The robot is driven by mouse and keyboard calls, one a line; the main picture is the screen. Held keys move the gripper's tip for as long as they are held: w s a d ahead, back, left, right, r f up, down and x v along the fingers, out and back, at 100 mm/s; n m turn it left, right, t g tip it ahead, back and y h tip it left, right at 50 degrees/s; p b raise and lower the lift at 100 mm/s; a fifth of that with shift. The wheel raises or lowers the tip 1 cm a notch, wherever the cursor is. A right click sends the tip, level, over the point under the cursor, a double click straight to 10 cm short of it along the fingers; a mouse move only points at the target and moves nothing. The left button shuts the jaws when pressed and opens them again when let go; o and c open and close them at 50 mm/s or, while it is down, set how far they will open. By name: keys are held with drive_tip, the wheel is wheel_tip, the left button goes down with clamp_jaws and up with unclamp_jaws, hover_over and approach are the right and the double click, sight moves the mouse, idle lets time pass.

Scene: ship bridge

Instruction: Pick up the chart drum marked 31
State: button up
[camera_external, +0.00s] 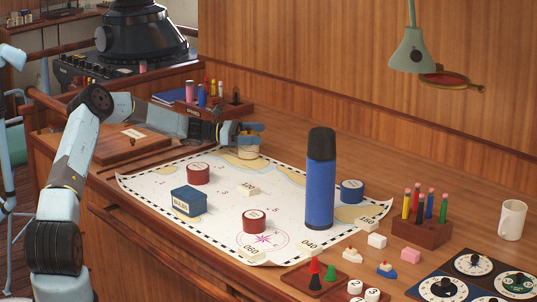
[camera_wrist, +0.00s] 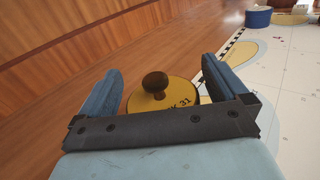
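The chart drum marked 31 (camera_wrist: 150,102) is yellow-topped with a dark round knob, and its lettering ends in 31 in the wrist view. In the external view the pale drum (camera_external: 248,152) stands at the chart's far edge, partly covered by my gripper (camera_external: 250,135). In the wrist view my gripper (camera_wrist: 161,88) has its two blue fingers spread on either side of the drum, with narrow gaps visible. The drum's lower front is hidden by the gripper's dark crossbar.
The chart (camera_external: 215,215) carries two red drums (camera_external: 198,174) (camera_external: 254,221), a dark blue box (camera_external: 188,201), a tall blue flask (camera_external: 320,185) and a blue drum (camera_external: 351,191). A wooden wall (camera_external: 300,70) rises behind. A pen rack (camera_external: 215,105) stands behind my wrist.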

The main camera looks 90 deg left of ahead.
drive_tip(key=c, duration=1)
drive_tip(key=shift+c, duration=0.5)
drive_tip(key=shift+r, duration=0.15)
